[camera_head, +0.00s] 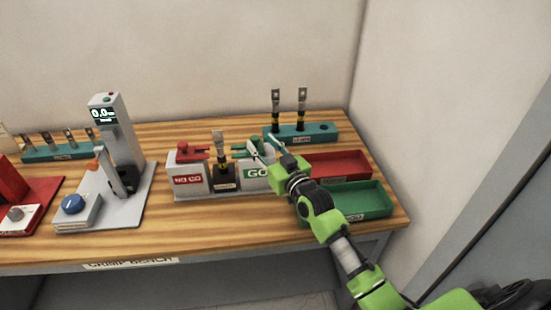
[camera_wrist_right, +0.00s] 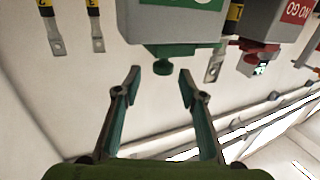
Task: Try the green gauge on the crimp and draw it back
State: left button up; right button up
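The green gauge (camera_head: 240,152) sits on top of the grey GO block (camera_head: 256,173). In the right wrist view, which is upside down, its knob (camera_wrist_right: 163,67) shows between my fingertips, with space on both sides. My right gripper (camera_head: 263,146) is open and empty at the gauge; it also shows in the wrist view (camera_wrist_right: 160,75). The crimp (camera_head: 222,158), a metal lug above a black and yellow part, stands upright in a dark holder between the two blocks. The gauge's end near the crimp is too small to judge. My left gripper is not in view.
The NO GO block (camera_head: 187,180) with a red gauge (camera_head: 191,151) stands left of the crimp. A teal rack (camera_head: 318,133) with two lugs is behind, a red tray (camera_head: 342,166) and green tray (camera_head: 362,203) at right. A display tester (camera_head: 113,125) stands left.

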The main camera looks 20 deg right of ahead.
jog(key=s+d, duration=0.1)
jog(key=s, duration=0.8)
jog(key=shift+s, duration=0.2)
jog(key=shift+d, duration=0.1)
